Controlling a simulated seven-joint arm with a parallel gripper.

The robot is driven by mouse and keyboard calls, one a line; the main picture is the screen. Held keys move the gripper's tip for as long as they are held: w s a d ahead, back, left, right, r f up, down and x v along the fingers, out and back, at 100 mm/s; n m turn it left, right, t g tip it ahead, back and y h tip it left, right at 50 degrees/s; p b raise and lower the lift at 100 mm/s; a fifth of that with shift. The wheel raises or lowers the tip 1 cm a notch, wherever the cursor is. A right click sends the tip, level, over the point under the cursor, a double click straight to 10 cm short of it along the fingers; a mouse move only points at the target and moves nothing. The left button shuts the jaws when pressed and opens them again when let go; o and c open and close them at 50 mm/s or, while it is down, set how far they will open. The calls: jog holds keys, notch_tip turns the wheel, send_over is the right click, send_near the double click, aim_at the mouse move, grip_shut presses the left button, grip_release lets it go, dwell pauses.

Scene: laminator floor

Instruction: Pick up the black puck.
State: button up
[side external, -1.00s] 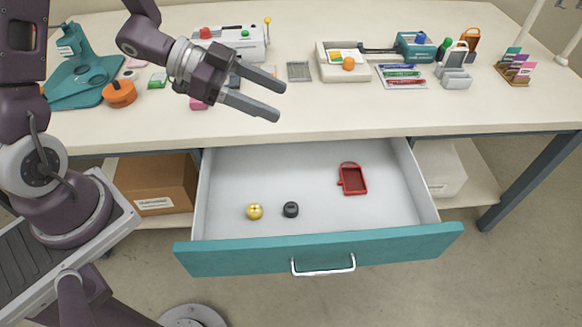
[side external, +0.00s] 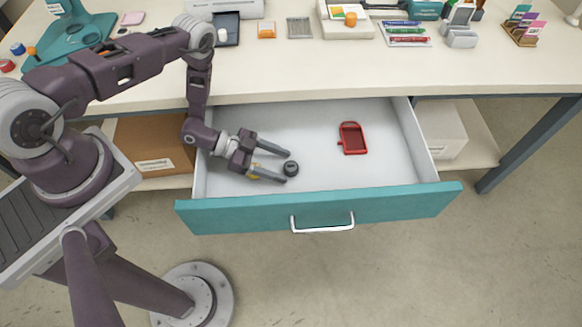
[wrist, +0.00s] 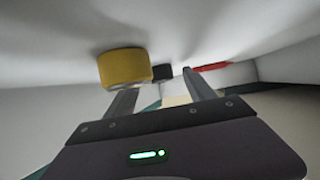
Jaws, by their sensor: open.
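The black puck (side external: 291,168) lies on the floor of the open drawer (side external: 330,183). In the wrist view the puck (wrist: 163,73) shows small and dark ahead, between and beyond the fingers. My gripper (side external: 289,166) is inside the drawer, left of the puck, with its fingers apart and pointing right at it. The fingertips are close to the puck; I cannot tell whether they touch it. A yellow puck (wrist: 124,67) shows large near the left finger in the wrist view. In the side view the yellow puck (side external: 256,171) is mostly hidden behind my gripper.
A red tray-like piece (side external: 352,139) lies in the drawer's right half. The teal drawer front (side external: 385,208) and the drawer walls surround my gripper, and the tabletop (side external: 330,72) overhangs behind.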

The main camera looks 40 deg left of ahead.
jog(key=shift+x, duration=1.1)
jog(key=shift+r, duration=0.2)
grip_shut()
